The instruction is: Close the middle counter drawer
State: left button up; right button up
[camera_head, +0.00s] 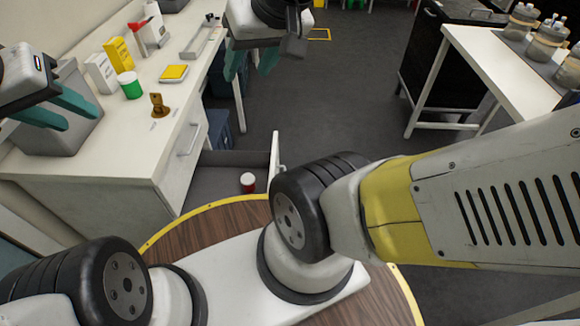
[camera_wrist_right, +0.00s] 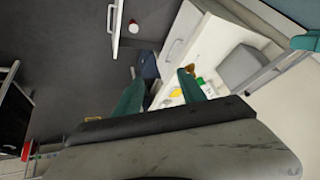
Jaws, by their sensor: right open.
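The counter's drawer unit stands at the left in the head view. One drawer (camera_head: 222,180) is pulled out over the floor, its front panel (camera_head: 274,162) away from the cabinet. It also shows in the right wrist view, its front (camera_wrist_right: 116,28) with a handle at the top. A drawer above it, with a handle (camera_head: 190,140), is shut. My right gripper (camera_head: 252,64) is open and empty, beyond the open drawer and apart from it; its two teal fingers (camera_wrist_right: 160,82) show spread in the wrist view. My left gripper (camera_head: 68,112) is open over the counter's left end, by a grey box.
A red and white jar (camera_head: 248,182) is in the open drawer. The counter (camera_head: 130,150) carries a yellow box (camera_head: 118,54), a green-labelled jar (camera_head: 130,85) and a brown item (camera_head: 159,104). A white table (camera_head: 500,70) with bottles stands right. Floor between is clear.

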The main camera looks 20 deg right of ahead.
aim_at(216, 175)
jog(key=k+l, duration=0.1)
jog(key=l, duration=0.2)
jog(key=k+l, duration=0.15)
jog(key=l, duration=0.2)
jog(key=k+l+u, duration=0.1)
jog(key=l, duration=0.2)
jog(key=k+l, duration=0.15)
jog(key=l, duration=0.15)
